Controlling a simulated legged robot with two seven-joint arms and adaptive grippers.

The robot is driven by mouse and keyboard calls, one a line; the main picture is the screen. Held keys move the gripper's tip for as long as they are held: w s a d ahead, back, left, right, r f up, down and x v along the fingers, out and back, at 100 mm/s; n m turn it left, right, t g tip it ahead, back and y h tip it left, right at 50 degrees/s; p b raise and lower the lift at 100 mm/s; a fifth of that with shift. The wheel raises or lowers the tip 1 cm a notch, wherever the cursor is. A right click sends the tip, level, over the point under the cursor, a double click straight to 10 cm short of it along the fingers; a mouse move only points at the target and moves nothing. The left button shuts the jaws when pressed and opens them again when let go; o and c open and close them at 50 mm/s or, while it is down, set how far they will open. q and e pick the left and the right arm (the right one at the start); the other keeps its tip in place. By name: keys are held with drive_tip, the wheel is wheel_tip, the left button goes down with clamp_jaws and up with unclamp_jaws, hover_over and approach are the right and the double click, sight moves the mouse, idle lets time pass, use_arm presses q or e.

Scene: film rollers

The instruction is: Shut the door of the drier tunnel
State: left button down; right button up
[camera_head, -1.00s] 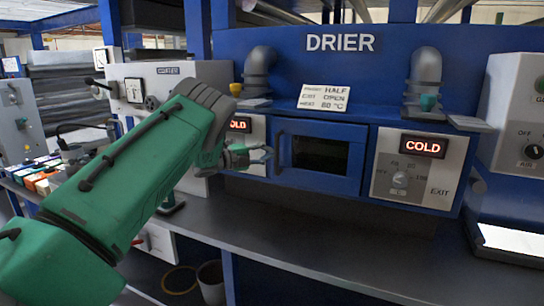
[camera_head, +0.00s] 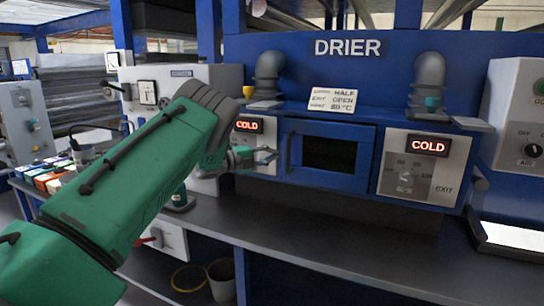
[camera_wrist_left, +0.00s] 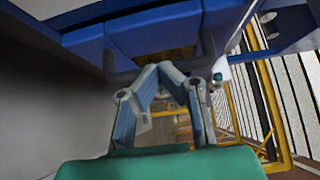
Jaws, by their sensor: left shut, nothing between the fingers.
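The drier tunnel's blue door (camera_head: 351,155), with its dark window, is in the middle of the drier front under the DRIER sign. I cannot tell whether the door is fully shut or slightly ajar. My left gripper (camera_head: 272,156) is just left of the door, near that handle, shut and empty. In the left wrist view, the gripper's fingers (camera_wrist_left: 159,68) come together below a blue panel; I cannot tell whether they touch it. My right gripper is not in view.
White control panels with red COLD displays (camera_head: 428,146) flank the door. Grey pipes (camera_head: 428,72) and a settings card (camera_head: 333,101) are above. The dark bench (camera_head: 330,230) below the door is clear. A bright tray (camera_head: 515,238) lies at right.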

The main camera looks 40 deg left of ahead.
use_arm(q)
drive_tip(key=a+v, duration=0.1)
drive_tip(key=v, duration=0.7)
drive_tip(key=shift+w+a+f, duration=0.15)
drive_tip(key=shift+a+f, duration=0.05)
drive_tip(key=shift+f, duration=0.2)
drive_tip(key=shift+d, duration=0.2)
